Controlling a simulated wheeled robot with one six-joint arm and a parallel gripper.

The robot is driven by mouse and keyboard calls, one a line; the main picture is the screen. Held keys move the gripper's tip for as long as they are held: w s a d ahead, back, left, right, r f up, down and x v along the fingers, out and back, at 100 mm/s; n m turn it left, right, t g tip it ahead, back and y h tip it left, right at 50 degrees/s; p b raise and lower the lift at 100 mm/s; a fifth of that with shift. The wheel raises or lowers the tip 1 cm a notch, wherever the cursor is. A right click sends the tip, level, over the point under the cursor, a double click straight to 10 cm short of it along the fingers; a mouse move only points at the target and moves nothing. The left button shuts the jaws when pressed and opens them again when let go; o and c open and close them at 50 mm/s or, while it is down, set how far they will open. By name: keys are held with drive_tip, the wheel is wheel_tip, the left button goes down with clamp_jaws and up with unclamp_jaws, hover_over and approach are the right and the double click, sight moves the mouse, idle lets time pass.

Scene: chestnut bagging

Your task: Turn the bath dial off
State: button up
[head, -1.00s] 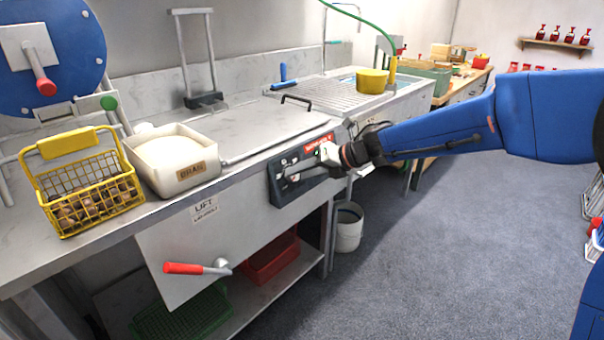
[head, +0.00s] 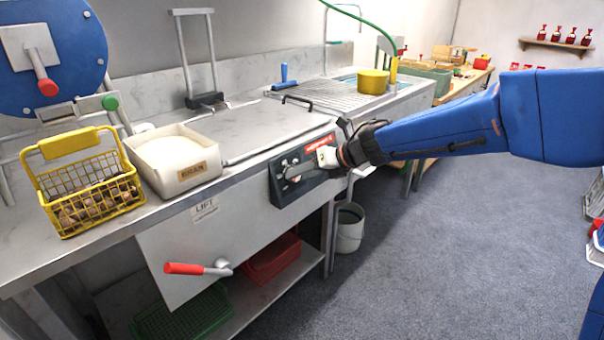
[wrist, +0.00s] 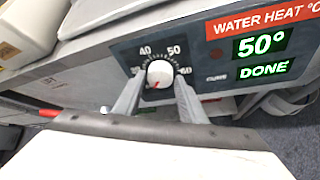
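The bath dial (wrist: 160,73) is a round white knob on the dark control panel (wrist: 124,56) in the wrist view. Its red mark points to the lower left, away from the printed 40, 50 and 60. My gripper (wrist: 160,82) has one grey finger on each side of the knob, with the tips very near its sides. I cannot tell whether they press on it. The green display (wrist: 262,45) reads 50° and DONE. In the head view my gripper (head: 294,172) is at the panel (head: 281,193) and hides most of the dial.
A red-handled lever (head: 185,268) sticks out below the panel on the left. A cream BRAN box (head: 198,172) and a yellow basket of chestnuts (head: 68,145) stand on the counter. A white bucket (head: 349,230) stands on the floor below.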

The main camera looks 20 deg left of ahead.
drive_tip(key=shift+o, duration=0.9)
drive_tip(key=v, duration=1.7)
drive_tip(key=shift+d, duration=0.15)
drive_tip(key=shift+r, duration=0.1)
